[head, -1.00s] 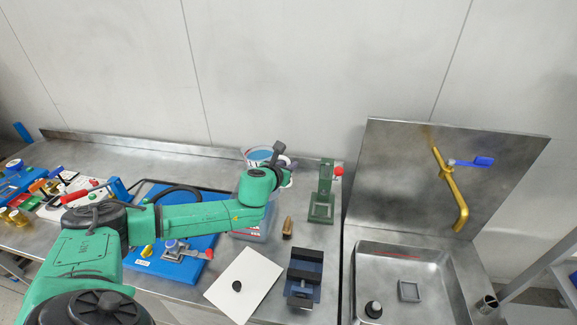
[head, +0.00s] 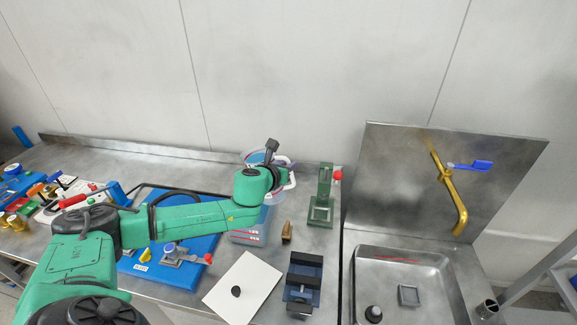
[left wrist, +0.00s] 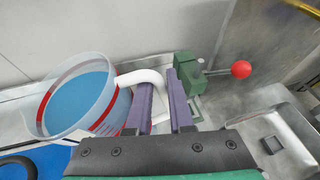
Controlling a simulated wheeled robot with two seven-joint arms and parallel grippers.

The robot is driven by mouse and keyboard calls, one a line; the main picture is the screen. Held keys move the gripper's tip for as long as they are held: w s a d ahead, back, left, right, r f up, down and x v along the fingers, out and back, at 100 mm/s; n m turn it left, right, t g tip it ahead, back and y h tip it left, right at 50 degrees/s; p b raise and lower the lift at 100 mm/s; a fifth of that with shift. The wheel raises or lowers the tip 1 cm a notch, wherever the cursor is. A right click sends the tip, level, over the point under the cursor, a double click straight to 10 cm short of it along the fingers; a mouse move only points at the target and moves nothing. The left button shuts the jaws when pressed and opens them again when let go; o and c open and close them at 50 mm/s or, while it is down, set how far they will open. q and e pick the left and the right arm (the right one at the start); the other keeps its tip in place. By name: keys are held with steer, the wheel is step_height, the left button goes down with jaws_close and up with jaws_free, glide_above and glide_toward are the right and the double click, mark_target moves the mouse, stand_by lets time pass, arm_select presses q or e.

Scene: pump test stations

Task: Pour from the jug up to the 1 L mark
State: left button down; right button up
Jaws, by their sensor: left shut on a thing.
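The jug (left wrist: 80,95) is clear with a red band, a white handle (left wrist: 145,82) and blue liquid inside. It looks tilted in the left wrist view. In the head view the jug (head: 256,158) shows only in part behind my left wrist. My left gripper (left wrist: 162,100) is shut on the handle, its purple fingers on either side of it. A clear container with red marks (head: 246,237) stands below the jug on the bench, partly hidden by my arm. Its liquid level cannot be read. My right gripper is not in view.
A green stand with a red knob (head: 321,200) is close on the right. A brown piece (head: 287,232), a white sheet (head: 243,285) and a dark blue vise (head: 303,280) lie in front. A blue board (head: 180,265) is left, a sink (head: 400,255) right.

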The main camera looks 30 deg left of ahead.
arm_select(q)
steer(key=shift+w+r+n, duration=0.1)
steer(key=shift+r+n, duration=0.2)
steer(key=shift+r, duration=0.3)
steer(key=shift+r+h, duration=0.1)
steer(key=shift+h, duration=0.2)
steer(key=shift+a+r+n+t, duration=0.1)
steer(key=shift+r+n+t, duration=0.1)
steer(key=shift+n+t, duration=0.15)
steer(key=shift+r+n+h, duration=0.5)
steer(key=shift+r+n, duration=0.1)
steer(key=shift+n, duration=0.05)
steer(key=shift+a+t, duration=0.1)
steer(key=shift+t, duration=0.15)
steer(key=shift+a+n, duration=0.2)
steer(key=shift+n, duration=0.2)
steer(key=shift+r, duration=0.1)
